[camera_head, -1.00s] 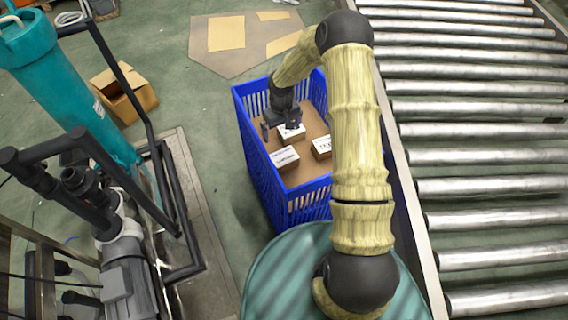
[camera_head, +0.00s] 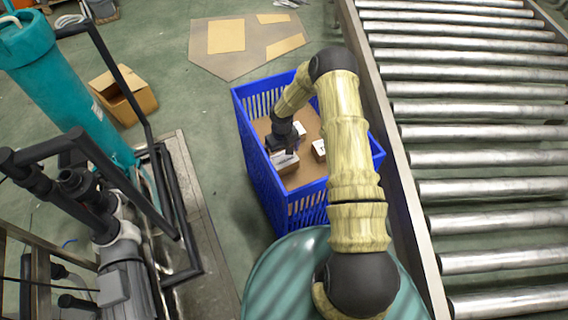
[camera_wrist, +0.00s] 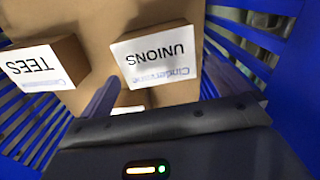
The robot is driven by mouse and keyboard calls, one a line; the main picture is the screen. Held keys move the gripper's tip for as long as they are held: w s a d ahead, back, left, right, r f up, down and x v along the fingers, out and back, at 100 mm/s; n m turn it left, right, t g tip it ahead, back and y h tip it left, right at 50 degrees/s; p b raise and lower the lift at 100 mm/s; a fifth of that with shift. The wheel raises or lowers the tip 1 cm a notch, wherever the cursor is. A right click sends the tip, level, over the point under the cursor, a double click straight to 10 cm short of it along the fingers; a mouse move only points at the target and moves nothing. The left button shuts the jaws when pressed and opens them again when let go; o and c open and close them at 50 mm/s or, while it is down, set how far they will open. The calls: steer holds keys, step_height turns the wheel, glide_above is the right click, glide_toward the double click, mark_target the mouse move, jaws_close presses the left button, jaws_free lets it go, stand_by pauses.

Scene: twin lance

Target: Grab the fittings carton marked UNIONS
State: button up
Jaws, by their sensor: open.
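The UNIONS carton (camera_wrist: 157,58) is a brown box with a white label, upside down in the wrist view, lying just beyond my gripper. In the head view I take it to be the front left carton (camera_head: 286,166), partly covered by my gripper (camera_head: 285,150). My gripper is open, empty and over the carton's far side. I cannot tell whether it touches the carton. The TEES carton (camera_wrist: 45,66) is on the left in the wrist view. It matches the right carton (camera_head: 319,149) in the head view. A third carton (camera_wrist: 130,108) is mostly hidden by my gripper.
The cartons are in a blue slatted crate (camera_head: 259,180) with a brown floor; its walls surround my gripper. A roller conveyor (camera_head: 470,160) runs along the right. Teal pump equipment (camera_head: 70,90) and an open cardboard box (camera_head: 124,95) are on the left.

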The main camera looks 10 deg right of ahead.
mark_target(284, 158)
steer(key=shift+f, duration=0.2)
steer(key=shift+s+d+f+b, duration=0.15)
steer(key=shift+s+f+b, duration=0.05)
steer(key=shift+f, duration=1.15)
steer(key=shift+s+d+f+b, duration=0.1)
steer(key=shift+s+f+b, duration=0.05)
steer(key=shift+f, duration=1.15)
steer(key=shift+r, duration=0.1)
steer(key=c, duration=0.9)
